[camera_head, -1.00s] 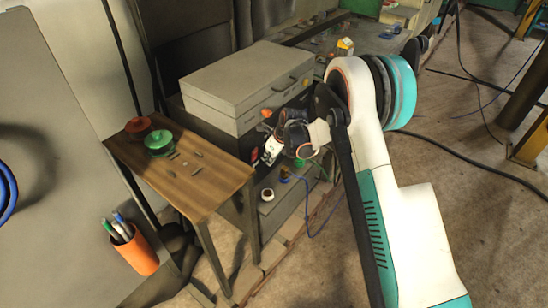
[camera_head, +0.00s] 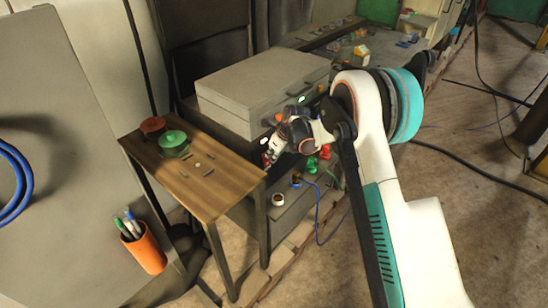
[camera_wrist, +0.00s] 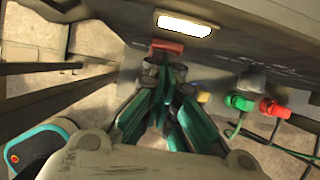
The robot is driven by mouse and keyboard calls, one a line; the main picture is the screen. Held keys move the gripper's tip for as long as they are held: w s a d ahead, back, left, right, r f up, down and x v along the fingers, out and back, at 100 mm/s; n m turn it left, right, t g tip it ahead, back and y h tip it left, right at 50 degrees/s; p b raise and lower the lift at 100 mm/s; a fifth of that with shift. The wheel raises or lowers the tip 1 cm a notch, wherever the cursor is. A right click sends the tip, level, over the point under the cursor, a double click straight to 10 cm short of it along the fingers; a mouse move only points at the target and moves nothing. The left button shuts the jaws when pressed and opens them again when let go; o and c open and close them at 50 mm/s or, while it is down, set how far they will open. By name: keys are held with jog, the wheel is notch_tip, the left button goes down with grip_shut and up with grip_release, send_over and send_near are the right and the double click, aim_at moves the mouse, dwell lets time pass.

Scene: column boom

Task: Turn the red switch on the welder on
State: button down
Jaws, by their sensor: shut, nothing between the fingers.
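The welder is the grey box-shaped unit (camera_head: 245,92) left of my arm in the head view. In the wrist view, the red switch (camera_wrist: 167,46) sits on the welder's dark front, just below a bright white lit panel (camera_wrist: 185,25). My gripper (camera_wrist: 166,74) is shut and empty, with its fingertips just below the red switch. I cannot tell whether they touch it. In the head view my gripper (camera_head: 270,157) is at the welder's front and hides the switch.
A green plug (camera_wrist: 240,102) and a red plug (camera_wrist: 272,107) with cables are right of the fingers. A wooden table (camera_head: 205,195) with red and green lidded pots stands left of the welder. An orange pen cup (camera_head: 146,250) is nearer. Cables cross the floor at right.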

jog(key=shift+r, duration=0.1)
jog(key=shift+r, duration=0.7)
jog(key=shift+d, duration=0.15)
